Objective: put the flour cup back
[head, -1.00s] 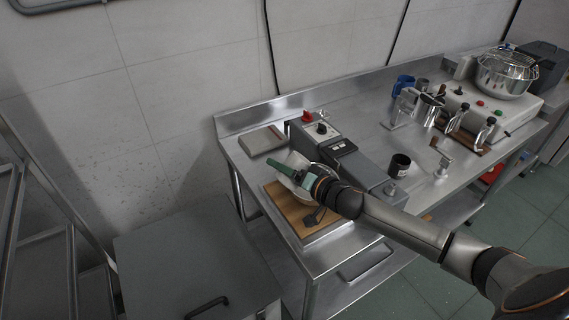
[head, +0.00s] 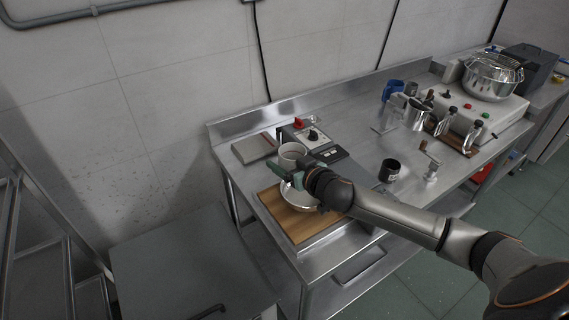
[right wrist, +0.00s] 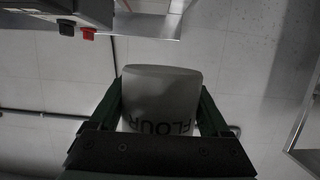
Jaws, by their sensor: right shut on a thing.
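The flour cup (head: 292,152) is a pale grey cup held in the air by my right gripper (head: 284,176). Its round opening faces up in the head view. In the right wrist view the cup (right wrist: 160,92) sits between the two green fingers (right wrist: 160,106), with the word FLOUR upside down on its side. A metal bowl (head: 297,202) is below and in front of the cup, partly hidden by the gripper. My left gripper is out of view.
The bowl is on a wooden board (head: 287,217) at the table's near left end. A grey scale-like machine (head: 328,149) and a flat grey box (head: 255,148) stand behind. Metal pitchers (head: 415,115) stand farther back.

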